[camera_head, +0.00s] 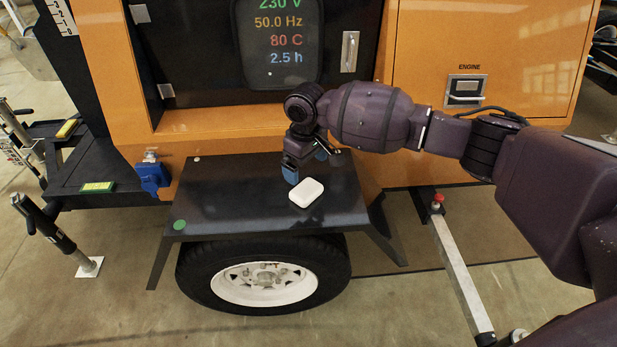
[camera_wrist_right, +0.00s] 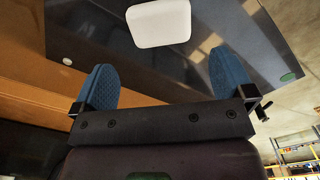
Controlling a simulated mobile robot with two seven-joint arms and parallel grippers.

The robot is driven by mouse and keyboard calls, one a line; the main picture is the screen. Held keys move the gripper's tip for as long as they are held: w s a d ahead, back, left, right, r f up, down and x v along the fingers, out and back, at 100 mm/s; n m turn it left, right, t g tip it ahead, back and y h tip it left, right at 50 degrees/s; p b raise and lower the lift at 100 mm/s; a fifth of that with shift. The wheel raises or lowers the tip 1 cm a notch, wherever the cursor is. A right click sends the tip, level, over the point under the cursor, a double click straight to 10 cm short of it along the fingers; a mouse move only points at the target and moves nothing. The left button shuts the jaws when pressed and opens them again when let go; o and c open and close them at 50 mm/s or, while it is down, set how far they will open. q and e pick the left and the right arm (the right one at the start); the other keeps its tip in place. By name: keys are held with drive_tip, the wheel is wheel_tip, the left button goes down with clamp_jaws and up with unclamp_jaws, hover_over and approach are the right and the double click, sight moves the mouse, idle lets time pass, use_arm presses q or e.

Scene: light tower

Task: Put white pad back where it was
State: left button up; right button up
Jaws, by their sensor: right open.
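The white pad (camera_head: 306,193) lies flat on the black fender shelf (camera_head: 235,200) above the wheel, right of the shelf's middle. My right gripper (camera_head: 306,170) is beside the pad, just behind it, with its blue fingertips low near the shelf. In the right wrist view, the gripper (camera_wrist_right: 160,85) is open and empty. There the pad (camera_wrist_right: 159,23) sits beyond the two blue fingertips, roughly centred between them and apart from both. My left gripper is in neither view.
A green round sticker (camera_head: 180,225) marks the shelf's front left corner. The orange body with a display (camera_head: 278,45) and an engine panel (camera_head: 467,90) stands behind. A blue part (camera_head: 152,178) juts out left of the shelf. The shelf's left half is clear.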

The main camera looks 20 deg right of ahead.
wheel_tip(320, 180, up, 3)
idle(0.4)
